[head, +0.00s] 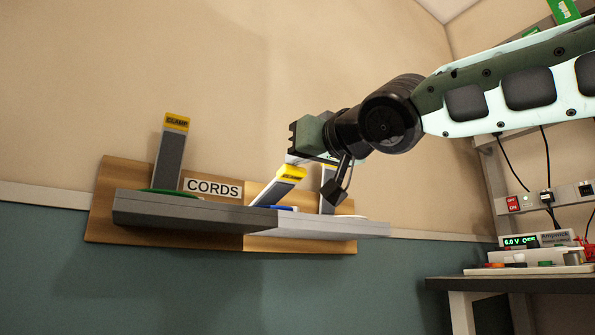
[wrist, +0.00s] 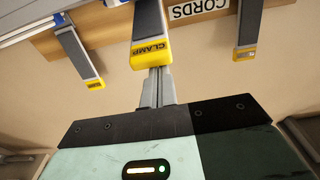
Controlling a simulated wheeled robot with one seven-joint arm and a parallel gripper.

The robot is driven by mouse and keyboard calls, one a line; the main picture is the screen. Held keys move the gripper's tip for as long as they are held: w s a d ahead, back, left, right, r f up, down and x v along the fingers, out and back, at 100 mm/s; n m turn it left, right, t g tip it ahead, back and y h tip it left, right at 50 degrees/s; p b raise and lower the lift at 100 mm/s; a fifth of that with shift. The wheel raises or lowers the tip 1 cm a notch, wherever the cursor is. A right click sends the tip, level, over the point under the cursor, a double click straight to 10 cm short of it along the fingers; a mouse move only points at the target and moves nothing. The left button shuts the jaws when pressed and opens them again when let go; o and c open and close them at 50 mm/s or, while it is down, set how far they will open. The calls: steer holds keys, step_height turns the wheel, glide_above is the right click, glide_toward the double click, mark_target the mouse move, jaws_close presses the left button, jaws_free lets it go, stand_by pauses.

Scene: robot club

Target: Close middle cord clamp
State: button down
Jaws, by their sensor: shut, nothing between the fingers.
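The middle cord clamp, a grey lever with a yellow CLAMP tip (head: 290,173), leans up and out from the shelf, more tilted than the left one. It also shows in the middle of the wrist view (wrist: 148,52). My gripper (wrist: 157,78) is shut and empty, its fingertips right at the yellow tip; I cannot tell whether they touch. In the head view the gripper is above and behind that tip, its fingers mostly hidden. The left clamp (head: 170,150) stands nearly upright. The right clamp (head: 327,204) is partly hidden behind my wrist.
The clamps sit on a grey shelf (head: 180,210) on a wooden wall board (head: 105,205) with a CORDS sign (head: 213,187). A green cord (head: 172,193) and a blue cord (head: 270,206) show on the shelf. A bench (head: 500,284) with a power supply (head: 540,240) stands at the right.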

mark_target(285, 180)
steer(key=f+b, duration=0.1)
steer(key=b, duration=0.1)
steer(key=f+b, duration=0.1)
steer(key=b, duration=0.1)
steer(key=f+b, duration=0.1)
steer(key=b, duration=0.1)
steer(key=shift+s+d+f, duration=0.25)
steer(key=shift+s+f, duration=0.1)
steer(key=shift+f, duration=0.05)
steer(key=shift+s+f+b, duration=0.1)
steer(key=shift+f+b, duration=0.55)
steer(key=shift+b, duration=0.5)
